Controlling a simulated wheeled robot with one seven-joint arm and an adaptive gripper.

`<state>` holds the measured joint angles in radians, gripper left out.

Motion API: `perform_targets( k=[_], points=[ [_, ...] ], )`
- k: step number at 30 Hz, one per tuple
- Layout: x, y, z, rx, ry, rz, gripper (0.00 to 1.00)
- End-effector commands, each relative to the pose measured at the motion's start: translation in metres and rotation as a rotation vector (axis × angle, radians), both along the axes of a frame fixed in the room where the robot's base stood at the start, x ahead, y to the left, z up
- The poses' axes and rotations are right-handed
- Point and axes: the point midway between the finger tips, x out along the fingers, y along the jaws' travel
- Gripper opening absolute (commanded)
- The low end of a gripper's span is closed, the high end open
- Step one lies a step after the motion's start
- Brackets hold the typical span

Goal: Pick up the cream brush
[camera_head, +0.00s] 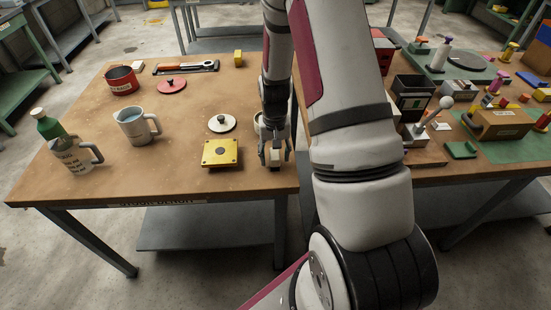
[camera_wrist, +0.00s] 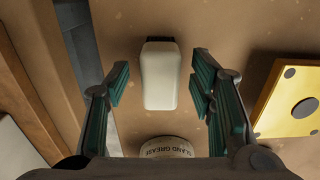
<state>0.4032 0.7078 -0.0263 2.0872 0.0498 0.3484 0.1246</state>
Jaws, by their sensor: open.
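The cream brush (camera_wrist: 160,76) shows in the wrist view as a pale rounded block on the brown tabletop, its long side running up the picture. My gripper (camera_wrist: 160,92) is open, with its green-padded fingers on either side of the brush and a gap on each side. In the head view my gripper (camera_head: 275,155) points down near the table's right front corner. Its fingers hide most of the brush there, and its height above the table is hard to tell.
A tin lettered "GREASE" (camera_wrist: 167,148) stands close to the brush. A yellow plate with a dark knob (camera_head: 220,153) lies to the left, with a white lid (camera_head: 222,124) behind it. Mugs (camera_head: 134,125) stand further left. The table's right edge is close.

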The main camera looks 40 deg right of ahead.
Motion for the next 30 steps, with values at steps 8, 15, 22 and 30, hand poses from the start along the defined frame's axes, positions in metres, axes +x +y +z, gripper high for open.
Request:
perform_targets(
  k=[8, 15, 22, 30],
  points=[
    [0.0007, -0.0001, -0.0092, -0.001, -0.002, 0.000, 0.50],
    [0.0005, 0.0000, -0.0091, -0.001, -0.001, 0.000, 0.16],
    [0.0005, 0.0000, -0.0090, -0.001, -0.001, 0.000, 0.00],
    [0.0009, 0.0000, -0.0060, -0.001, -0.002, 0.000, 0.00]
  ],
)
